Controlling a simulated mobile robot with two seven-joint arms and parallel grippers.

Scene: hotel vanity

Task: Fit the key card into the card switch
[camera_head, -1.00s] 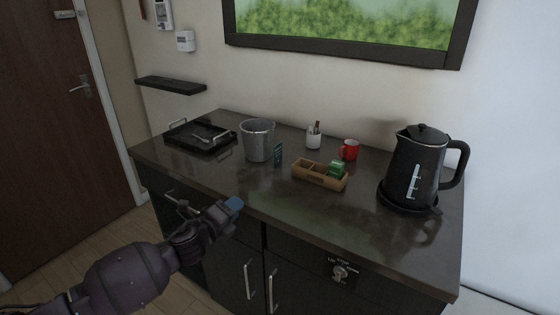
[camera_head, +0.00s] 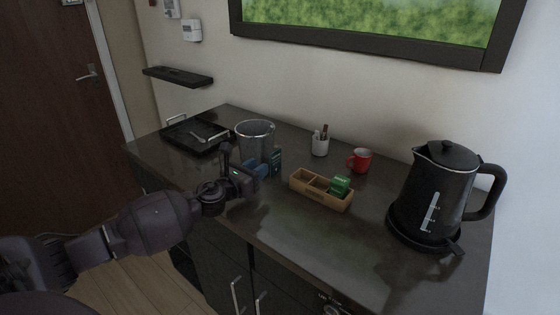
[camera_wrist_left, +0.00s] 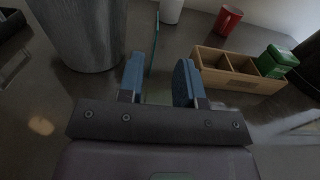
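A dark green-teal card (camera_head: 276,160), seemingly the key card, stands upright on the counter just right of the metal bucket. The left wrist view shows the card (camera_wrist_left: 154,42) nearly edge-on. My left gripper (camera_head: 256,169) is low over the counter's front part, beside the card. In the left wrist view its blue fingers (camera_wrist_left: 160,70) are apart, with the card's near end between them, closer to the left finger. Contact cannot be told. A white wall box (camera_head: 192,31) may be the card switch; another white device (camera_head: 172,9) hangs left of it. My right gripper is out of view.
The metal bucket (camera_head: 254,138) is close to my left gripper. A wooden tray (camera_head: 310,190) with a green item, a red mug (camera_head: 360,160), a white cup (camera_head: 320,146) and a black kettle (camera_head: 436,190) stand right. A black tray (camera_head: 190,140) and wall shelf (camera_head: 178,77) are left.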

